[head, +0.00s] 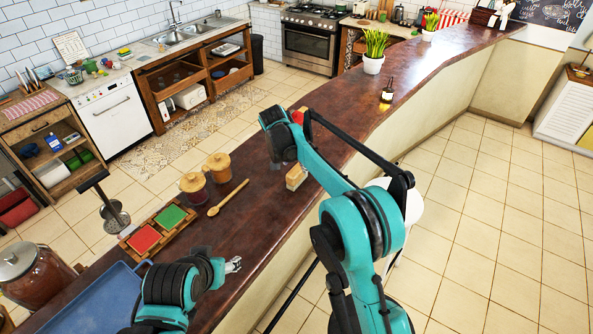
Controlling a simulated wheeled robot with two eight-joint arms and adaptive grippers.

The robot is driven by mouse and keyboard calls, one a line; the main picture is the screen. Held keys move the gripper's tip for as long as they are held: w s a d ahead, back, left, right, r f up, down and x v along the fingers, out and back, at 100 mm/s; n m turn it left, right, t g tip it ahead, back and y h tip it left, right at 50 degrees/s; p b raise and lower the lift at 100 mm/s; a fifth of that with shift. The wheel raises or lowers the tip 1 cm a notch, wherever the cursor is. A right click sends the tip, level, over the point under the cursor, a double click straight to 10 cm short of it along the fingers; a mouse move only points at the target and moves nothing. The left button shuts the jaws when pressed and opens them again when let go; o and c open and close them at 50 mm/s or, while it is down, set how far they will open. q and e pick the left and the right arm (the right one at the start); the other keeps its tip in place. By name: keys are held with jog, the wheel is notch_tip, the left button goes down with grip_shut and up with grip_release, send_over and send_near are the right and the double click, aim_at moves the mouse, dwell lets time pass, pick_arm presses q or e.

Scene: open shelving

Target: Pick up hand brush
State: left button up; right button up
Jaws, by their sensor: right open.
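What looks like the hand brush (297,177), a small tan block with a paler side, lies on the dark wooden counter (330,125) near its right edge. My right arm reaches over the counter, and its forearm passes just above and beside the brush, partly hiding it. My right gripper (276,164) is small and dark below the wrist, just left of the brush; it is open and appears apart from it. My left gripper (233,265) shows pale fingertips low over the counter, well nearer than the brush; its jaw opening is unclear.
A wooden spoon (228,197), two lidded jars (217,167) (193,184) and a tray with red and green squares (158,230) lie left of the brush. A blue tray (90,302) is nearer. A potted plant (373,62) and small bottle (387,94) stand farther along.

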jog(key=shift+d+f+p, duration=0.25)
jog(key=shift+f+p, duration=0.1)
jog(key=shift+f, duration=0.7)
jog(key=w+f, duration=0.2)
jog(key=f, duration=0.1)
jog(key=shift+d, duration=0.1)
jog(key=shift+f, duration=0.3)
jog(key=shift+s+d+r, duration=0.15)
jog(key=shift+s, duration=0.25)
jog(key=shift+c, duration=0.7)
jog(key=shift+w, duration=0.2)
jog(key=c, duration=1)
pick_arm(q)
jog(key=shift+w+r, duration=0.2)
jog(key=shift+r, duration=0.4)
pick_arm(e)
jog(key=shift+c, duration=0.9)
